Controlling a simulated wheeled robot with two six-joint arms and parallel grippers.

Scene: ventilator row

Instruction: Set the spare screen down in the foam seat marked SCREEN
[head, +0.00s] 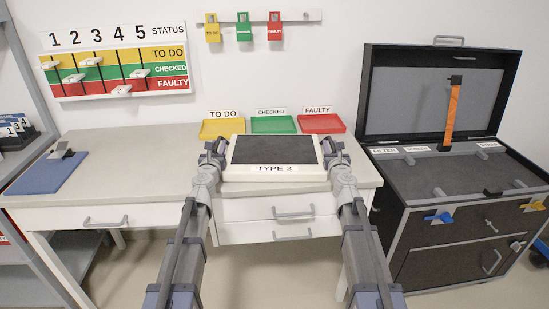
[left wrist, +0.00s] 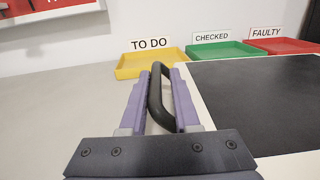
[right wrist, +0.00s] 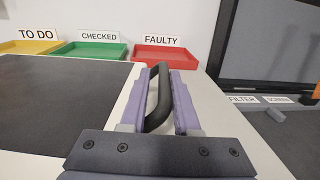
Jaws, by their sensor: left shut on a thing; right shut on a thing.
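The spare screen (head: 274,152) is a white-framed panel with a dark face and a TYPE 3 label, held level between my two grippers. My left gripper (head: 215,152) is shut on its left black handle, which shows in the left wrist view (left wrist: 155,95). My right gripper (head: 334,150) is shut on the right black handle, seen in the right wrist view (right wrist: 158,97). The screen is over the front of the desk; any gap beneath is hidden. The open case (head: 390,190) at the right has labels along its back edge, one apparently SCREEN (head: 417,149). The foam seat itself is hard to make out.
Yellow (head: 222,129), green (head: 273,125) and red (head: 322,124) trays stand behind the screen on the desk (head: 130,160). The case lid (head: 400,95) stands upright with an orange strap (head: 452,108). A blue mat (head: 47,175) lies at the left. The desk's left middle is clear.

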